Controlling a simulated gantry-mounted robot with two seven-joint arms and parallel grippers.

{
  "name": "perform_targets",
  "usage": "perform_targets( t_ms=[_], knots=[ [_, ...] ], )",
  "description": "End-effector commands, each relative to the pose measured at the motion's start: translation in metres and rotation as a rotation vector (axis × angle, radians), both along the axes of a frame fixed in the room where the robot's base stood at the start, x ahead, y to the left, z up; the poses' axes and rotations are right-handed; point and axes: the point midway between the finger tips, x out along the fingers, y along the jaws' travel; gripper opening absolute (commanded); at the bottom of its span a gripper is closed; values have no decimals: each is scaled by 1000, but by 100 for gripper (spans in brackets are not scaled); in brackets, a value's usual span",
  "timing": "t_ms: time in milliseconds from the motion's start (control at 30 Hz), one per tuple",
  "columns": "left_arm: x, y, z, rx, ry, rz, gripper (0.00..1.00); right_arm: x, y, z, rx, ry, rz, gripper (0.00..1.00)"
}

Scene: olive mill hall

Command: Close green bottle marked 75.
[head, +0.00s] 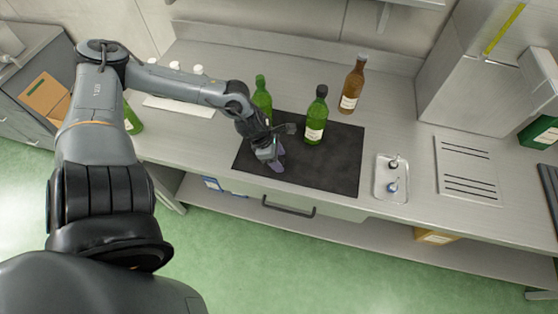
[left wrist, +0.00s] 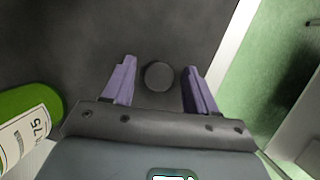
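A green bottle whose label reads 75 (left wrist: 28,130) shows at the lower left of the left wrist view. It seems to be the green bottle (head: 262,98) behind my left wrist in the head view; its top there is green and its label is hidden. My left gripper (head: 272,158) is low over the dark mat (head: 340,170), in front of that bottle. In the left wrist view the gripper (left wrist: 159,86) has its purple fingers apart. A round dark cap-like disc (left wrist: 158,76) lies between them, with a gap on both sides. My right gripper is not in view.
Another green bottle (head: 316,117) with a dark top stands on the mat, and a brown bottle (head: 353,84) stands behind it. A metal tray (head: 381,168) at the right holds two small stopper-like parts. The mat's front right is clear.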

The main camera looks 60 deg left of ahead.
Motion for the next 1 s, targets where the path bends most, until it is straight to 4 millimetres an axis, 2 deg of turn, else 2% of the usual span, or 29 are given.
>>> perform_targets(
  t_ms=[33,300,333,667,867,1000],
  knots=[
    [0,0,0,0,0,0,49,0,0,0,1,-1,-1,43],
    [0,0,0,0,0,0,8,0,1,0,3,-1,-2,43],
    [0,0,0,0,0,0,6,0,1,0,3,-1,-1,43],
    [0,0,7,0,0,1,6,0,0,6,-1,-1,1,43],
    [0,0,34,-2,-2,3,6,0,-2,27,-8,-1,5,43],
    [0,0,60,-2,-2,3,6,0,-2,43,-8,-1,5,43]
  ],
)
